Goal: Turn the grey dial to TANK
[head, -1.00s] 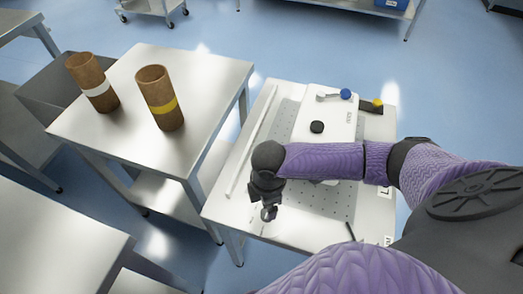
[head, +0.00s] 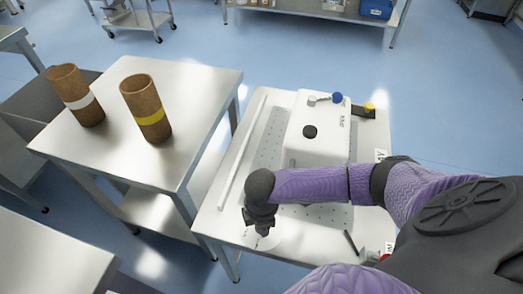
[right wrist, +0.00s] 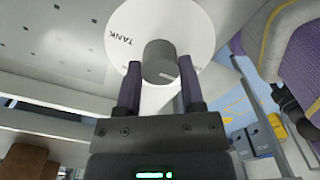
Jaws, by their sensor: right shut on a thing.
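The grey dial (right wrist: 158,52) is a short round knob in the middle of a white disc (right wrist: 196,22) in the right wrist view. The word TANK (right wrist: 118,42) is printed on the disc, left of the dial. A pale mark on the dial's end face points away from TANK, toward the lower right. My right gripper (right wrist: 158,68) is shut on the dial, one finger at each side. In the head view my right gripper (head: 262,228) stands over the white disc (head: 270,241) on the front of the bench and hides the dial. My left gripper is out of view.
A white machine (head: 308,152) with a black knob (head: 310,131) and a blue-ended lever (head: 336,98) stands behind my right arm. A dark rod (head: 351,242) lies right of the disc. Two cardboard tubes (head: 140,97) stand on the left table (head: 205,82).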

